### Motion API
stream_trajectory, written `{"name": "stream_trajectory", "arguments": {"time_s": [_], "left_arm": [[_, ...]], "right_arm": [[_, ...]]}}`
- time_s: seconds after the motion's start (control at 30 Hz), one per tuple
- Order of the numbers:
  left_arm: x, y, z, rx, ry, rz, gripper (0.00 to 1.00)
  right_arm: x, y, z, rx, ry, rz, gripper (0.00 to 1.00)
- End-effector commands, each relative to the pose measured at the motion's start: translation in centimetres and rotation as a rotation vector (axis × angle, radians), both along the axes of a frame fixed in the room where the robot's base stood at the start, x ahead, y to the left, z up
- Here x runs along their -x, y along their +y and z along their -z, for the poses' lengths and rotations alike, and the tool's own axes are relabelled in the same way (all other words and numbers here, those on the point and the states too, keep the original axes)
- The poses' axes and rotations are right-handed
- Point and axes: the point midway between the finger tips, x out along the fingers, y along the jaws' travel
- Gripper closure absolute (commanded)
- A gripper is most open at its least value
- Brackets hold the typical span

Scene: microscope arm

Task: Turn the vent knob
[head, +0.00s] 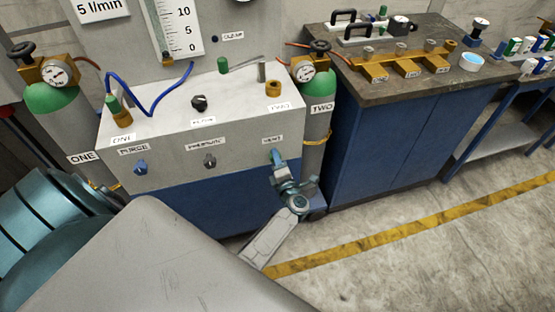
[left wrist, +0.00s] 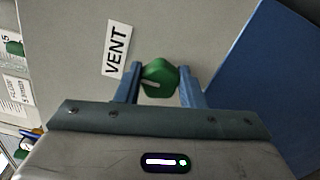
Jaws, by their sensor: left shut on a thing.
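The green vent knob (left wrist: 160,78) sits on the front of the grey panel, beside the VENT label (left wrist: 116,48), with a pale pointer mark on its face. My left gripper (left wrist: 160,72) has its two blue fingers on either side of the knob, shut on it. In the head view my left gripper (head: 278,158) is at the right end of the panel front, just below the VENT label (head: 272,139), and mostly hides the knob there. My right gripper is in neither view.
The purge knob (head: 140,167) and another labelled knob (head: 210,160) are left on the same panel front. Cylinder TWO (head: 318,125) stands close right of the panel. A blue cabinet (head: 400,140) is farther right. The floor in front is clear.

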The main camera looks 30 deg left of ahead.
Motion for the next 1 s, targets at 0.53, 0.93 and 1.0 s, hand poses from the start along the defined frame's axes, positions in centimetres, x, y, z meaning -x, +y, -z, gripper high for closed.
{"name": "stream_trajectory", "arguments": {"time_s": [0.53,0.93,1.0], "left_arm": [[0.2,-0.3,0.0,0.001,0.000,0.001,0.43],[4.8,-5.7,0.1,0.004,0.002,0.000,0.43],[5.6,-6.5,0.0,0.002,0.001,0.000,0.43]], "right_arm": [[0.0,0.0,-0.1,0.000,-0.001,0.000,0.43],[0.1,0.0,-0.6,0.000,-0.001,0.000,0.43],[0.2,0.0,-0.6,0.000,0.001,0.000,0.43]]}}
